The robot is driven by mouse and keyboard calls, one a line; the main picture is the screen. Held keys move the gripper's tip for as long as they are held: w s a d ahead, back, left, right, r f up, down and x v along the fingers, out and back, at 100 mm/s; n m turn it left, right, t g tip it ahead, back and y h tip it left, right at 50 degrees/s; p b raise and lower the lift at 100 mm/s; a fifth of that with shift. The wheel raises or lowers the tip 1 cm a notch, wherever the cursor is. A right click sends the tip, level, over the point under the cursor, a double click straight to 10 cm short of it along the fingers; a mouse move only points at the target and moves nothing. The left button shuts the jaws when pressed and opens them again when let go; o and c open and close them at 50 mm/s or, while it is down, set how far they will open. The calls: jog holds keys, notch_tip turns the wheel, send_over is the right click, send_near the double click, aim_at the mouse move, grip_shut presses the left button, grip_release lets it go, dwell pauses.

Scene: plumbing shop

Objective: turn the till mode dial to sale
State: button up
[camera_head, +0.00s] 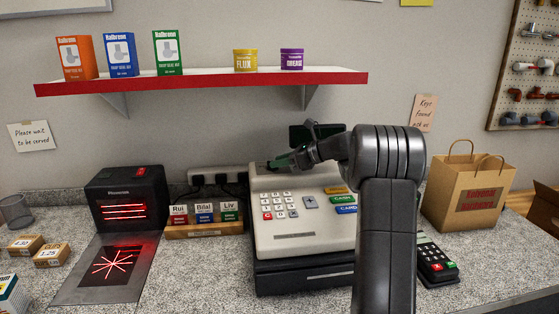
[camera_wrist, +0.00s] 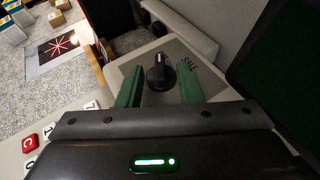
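The till (camera_head: 305,230) is a cream cash register with a keypad, standing on the speckled counter. In the wrist view the black mode dial (camera_wrist: 158,74) sits on a grey plate (camera_wrist: 142,60) on the till's top. My gripper (camera_wrist: 161,66) is open, with one green finger on each side of the dial and a gap to each. In the head view my gripper (camera_head: 284,161) is over the till's upper left, and the dial cannot be made out there.
A red-edged shelf (camera_head: 210,83) with boxes and tins hangs above. A dark display (camera_head: 316,134) stands behind the till. A black scanner (camera_head: 125,198) and name cards (camera_head: 205,214) are left; a card terminal (camera_head: 437,260) and paper bag (camera_head: 468,190) are right.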

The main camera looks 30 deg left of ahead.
jog(key=shift+a+f, duration=0.15)
jog(key=shift+a, duration=0.2)
grip_shut()
